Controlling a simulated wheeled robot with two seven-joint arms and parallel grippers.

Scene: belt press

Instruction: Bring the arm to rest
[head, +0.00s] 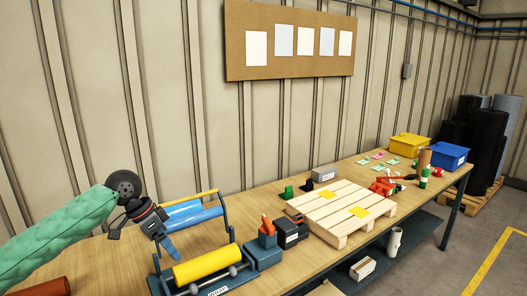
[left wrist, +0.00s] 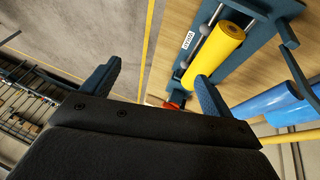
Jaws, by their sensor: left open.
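My left gripper (head: 146,246) hangs at the front left of the workbench in the head view, at the end of my green-sleeved arm. It is open, and nothing shows between its fingers. In the left wrist view its two dark blue fingers (left wrist: 155,78) stand wide apart. The belt press (head: 265,256), with its yellow roller (head: 206,264) and blue roller (head: 196,217), is just right of the gripper. In the left wrist view the yellow roller (left wrist: 216,52) lies beyond the right finger. I cannot tell whether that finger touches the press. My right gripper is out of view.
A wooden pallet (head: 332,226) with yellow pieces lies mid-bench (head: 262,195). Yellow (head: 409,147) and blue (head: 448,158) bins stand at the far end. A dark red roll (head: 42,287) lies at the near left. Grey floor (left wrist: 90,40) shows beside the bench.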

